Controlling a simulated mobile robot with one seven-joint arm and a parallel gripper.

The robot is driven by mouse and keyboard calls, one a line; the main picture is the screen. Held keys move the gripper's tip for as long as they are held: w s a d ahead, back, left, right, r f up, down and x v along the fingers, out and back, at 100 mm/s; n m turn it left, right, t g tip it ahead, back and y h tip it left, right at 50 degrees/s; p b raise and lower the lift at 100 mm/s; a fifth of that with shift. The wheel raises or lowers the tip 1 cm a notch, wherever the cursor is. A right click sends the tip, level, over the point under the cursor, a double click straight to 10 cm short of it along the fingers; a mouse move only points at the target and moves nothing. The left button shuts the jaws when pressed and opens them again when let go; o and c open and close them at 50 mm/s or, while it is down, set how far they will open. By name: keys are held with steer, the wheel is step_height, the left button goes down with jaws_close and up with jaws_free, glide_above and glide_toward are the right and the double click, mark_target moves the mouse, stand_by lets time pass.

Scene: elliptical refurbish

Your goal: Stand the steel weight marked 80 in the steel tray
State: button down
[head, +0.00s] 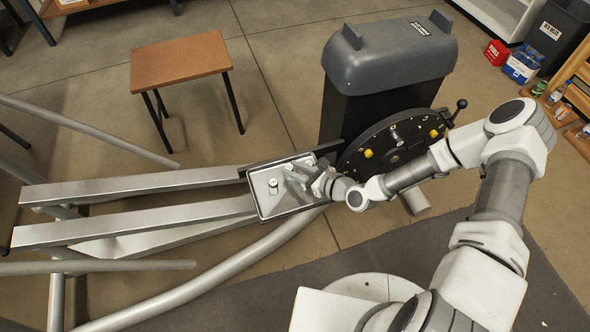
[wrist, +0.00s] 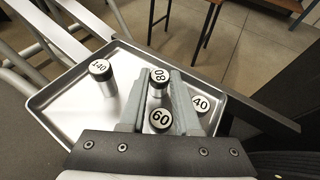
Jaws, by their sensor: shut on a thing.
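The steel tray (wrist: 63,103) is shallow and rimmed; it also shows in the head view (head: 268,208). My gripper (wrist: 160,82) is over it, fingers pointing down into the tray area, shut on the steel weight marked 80 (wrist: 160,76). That weight is a short cylinder with a white top label and looks roughly upright between the fingertips. Whether its base touches the tray floor I cannot tell. In the head view my gripper (head: 295,170) is over the tray's right part and hides the held weight.
The weight marked 140 (wrist: 102,72) stands in the tray to the left. Weights marked 60 (wrist: 160,119) and 40 (wrist: 201,104) are close to my fingers. A black round plate with yellow knobs (head: 390,150) stands right of the tray. Metal rails (head: 130,187) extend left.

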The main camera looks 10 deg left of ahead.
steer(key=shift+f, duration=0.1)
steer(key=c, duration=0.6)
jaws_free()
steer(key=shift+r, duration=0.2)
steer(key=p+v, duration=0.2)
steer(key=v, duration=1)
steer(key=shift+f+p, duration=0.15)
steer(key=shift+p, duration=0.2)
